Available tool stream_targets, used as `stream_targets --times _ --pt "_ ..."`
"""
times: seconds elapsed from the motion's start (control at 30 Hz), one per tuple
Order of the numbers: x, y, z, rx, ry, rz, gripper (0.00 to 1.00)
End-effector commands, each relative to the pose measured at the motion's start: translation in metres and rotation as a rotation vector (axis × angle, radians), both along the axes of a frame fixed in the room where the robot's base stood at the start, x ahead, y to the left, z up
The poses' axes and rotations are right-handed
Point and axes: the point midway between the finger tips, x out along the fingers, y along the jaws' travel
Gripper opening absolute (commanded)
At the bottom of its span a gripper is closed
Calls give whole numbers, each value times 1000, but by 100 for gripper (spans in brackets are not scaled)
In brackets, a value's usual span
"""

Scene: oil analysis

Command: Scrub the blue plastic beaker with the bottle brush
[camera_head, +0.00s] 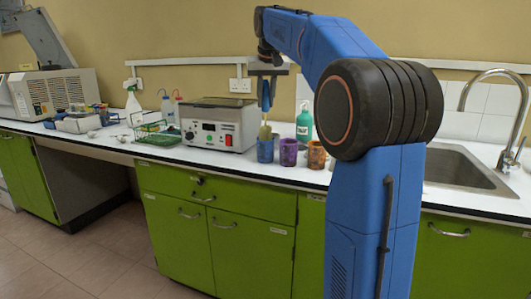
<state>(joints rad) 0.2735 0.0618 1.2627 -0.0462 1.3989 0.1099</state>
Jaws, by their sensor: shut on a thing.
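A purple beaker (288,152) and a brown-orange beaker (316,155) stand close to the right. A green bottle (304,126) is behind them. The silver instrument (217,125) is to the left, a green wire rack (158,134) further left. A sink (459,170) lies right of my arm.

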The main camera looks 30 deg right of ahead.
Motion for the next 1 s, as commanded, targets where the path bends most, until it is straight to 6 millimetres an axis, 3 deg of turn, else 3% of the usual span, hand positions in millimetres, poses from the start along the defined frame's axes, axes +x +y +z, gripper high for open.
stream_targets --times 0.27,0.63,1.0 --pt "0 0 -6 0 1 0 0" --pt "-1 0 -32 0 0 0 0" --pt "0 0 -33 0 -1 0 0"
